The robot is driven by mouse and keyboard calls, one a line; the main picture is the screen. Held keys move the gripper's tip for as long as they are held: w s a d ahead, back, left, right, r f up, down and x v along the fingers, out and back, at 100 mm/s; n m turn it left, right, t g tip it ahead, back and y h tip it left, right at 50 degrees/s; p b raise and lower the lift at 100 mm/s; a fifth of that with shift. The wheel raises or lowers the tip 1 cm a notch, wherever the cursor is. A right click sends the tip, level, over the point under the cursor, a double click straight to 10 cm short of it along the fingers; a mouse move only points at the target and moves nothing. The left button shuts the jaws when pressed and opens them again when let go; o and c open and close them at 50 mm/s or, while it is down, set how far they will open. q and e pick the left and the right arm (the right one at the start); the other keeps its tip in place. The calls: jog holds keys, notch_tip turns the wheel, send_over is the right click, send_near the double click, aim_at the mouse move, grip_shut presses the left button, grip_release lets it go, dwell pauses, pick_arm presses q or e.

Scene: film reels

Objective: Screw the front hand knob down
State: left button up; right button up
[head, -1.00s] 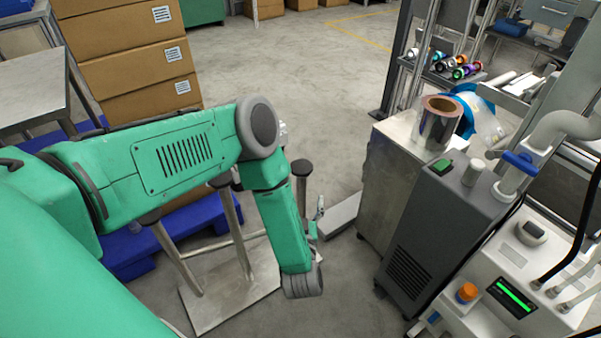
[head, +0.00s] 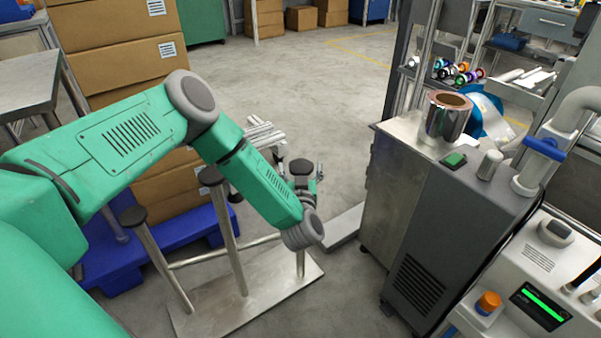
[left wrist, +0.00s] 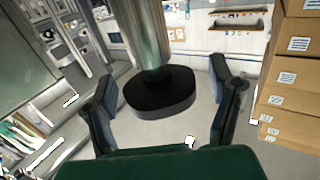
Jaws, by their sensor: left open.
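A metal stand with a flat base plate (head: 215,312) carries upright posts topped by dark round knobs. One knob (head: 132,215) is at the left, another (head: 210,176) in the middle, and a third (head: 302,167) at the right, beside my left gripper (head: 318,175). I cannot tell for sure which is the front hand knob. In the left wrist view, a black knob (left wrist: 160,93) on a metal post sits between the spread fingers of my open left gripper (left wrist: 165,105). Gaps show on both sides. My arm partly hides the gripper and right post in the head view. My right gripper is not in view.
A grey machine cabinet (head: 425,255) with a foil roll (head: 447,115) on top stands at the right. Stacked cardboard boxes (head: 120,70) and a blue pallet (head: 165,240) are at the left. Open floor (head: 300,80) lies beyond.

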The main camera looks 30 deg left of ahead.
pick_arm(q)
jog(key=shift+w+d+r, duration=0.1)
jog(key=shift+w, duration=0.1)
jog(key=c, duration=1.2)
jog(key=shift+a, duration=0.2)
